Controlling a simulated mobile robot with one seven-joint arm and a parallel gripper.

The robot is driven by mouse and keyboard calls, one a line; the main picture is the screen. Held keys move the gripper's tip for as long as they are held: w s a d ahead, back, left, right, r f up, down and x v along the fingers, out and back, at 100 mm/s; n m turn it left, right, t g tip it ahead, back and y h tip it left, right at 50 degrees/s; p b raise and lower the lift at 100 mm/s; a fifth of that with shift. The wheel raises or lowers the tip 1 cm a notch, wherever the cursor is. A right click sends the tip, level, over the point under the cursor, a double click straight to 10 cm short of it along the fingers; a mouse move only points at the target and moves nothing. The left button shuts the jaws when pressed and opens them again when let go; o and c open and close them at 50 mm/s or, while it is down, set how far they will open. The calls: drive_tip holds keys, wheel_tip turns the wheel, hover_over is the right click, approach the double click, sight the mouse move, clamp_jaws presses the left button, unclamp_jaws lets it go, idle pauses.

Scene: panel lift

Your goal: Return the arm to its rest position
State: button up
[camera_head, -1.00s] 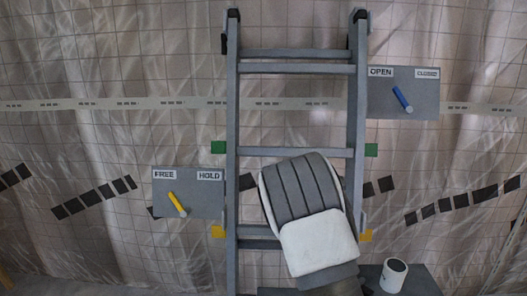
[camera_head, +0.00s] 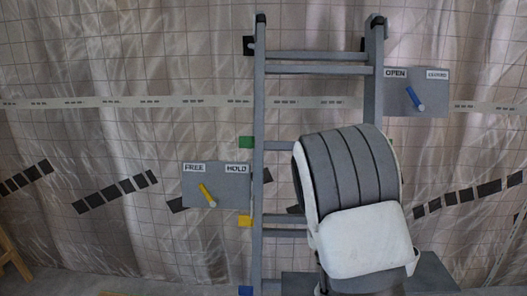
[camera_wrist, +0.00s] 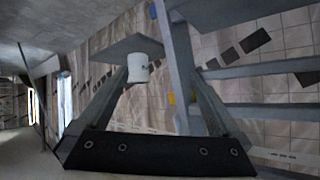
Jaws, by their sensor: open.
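My gripper (camera_wrist: 160,80) shows in the wrist view with two grey fingers spread apart and nothing between them touching both. In the head view my arm's grey and white links stand in front of the right post and lower rungs of the grey ladder-like frame (camera_head: 259,120); my gripper is hidden there. The frame's rungs also show in the wrist view (camera_wrist: 260,68). A white cup (camera_wrist: 138,68) is seen between the fingers, beyond them, at a grey tabletop (camera_wrist: 128,45). The cup is hidden in the head view.
A FREE/HOLD plate (camera_head: 230,190) at left carries a yellow lever (camera_head: 207,195) leaning toward FREE. An OPEN/CLOSED plate (camera_head: 440,100) at right carries a blue lever (camera_head: 414,98) leaning toward OPEN. A wooden leg (camera_head: 12,255) stands at far left.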

drive_tip(key=s+a+r+n+y+p, duration=0.2)
drive_tip(key=s+a+r+y, duration=0.15)
drive_tip(key=a+r, duration=0.4)
drive_tip(key=s+a+r+n+y+p, duration=0.25)
drive_tip(key=a+r+y, duration=0.25)
drive_tip(key=r, duration=0.6)
drive_tip(key=s+r+n+g+p, duration=0.1)
drive_tip(key=s+r+n, duration=0.1)
drive_tip(key=s+r, duration=0.3)
drive_tip(key=s+d+r+n+g+h+p, duration=0.1)
drive_tip(key=s+r+n+g, duration=0.1)
drive_tip(key=s+r, duration=0.4)
drive_tip(key=s+n, duration=0.1)
drive_tip(key=s, duration=0.4)
drive_tip(key=shift+s+d, duration=0.15)
drive_tip(key=shift+s, duration=0.2)
drive_tip(key=shift+r, duration=0.1)
drive_tip(key=shift+c, duration=0.3)
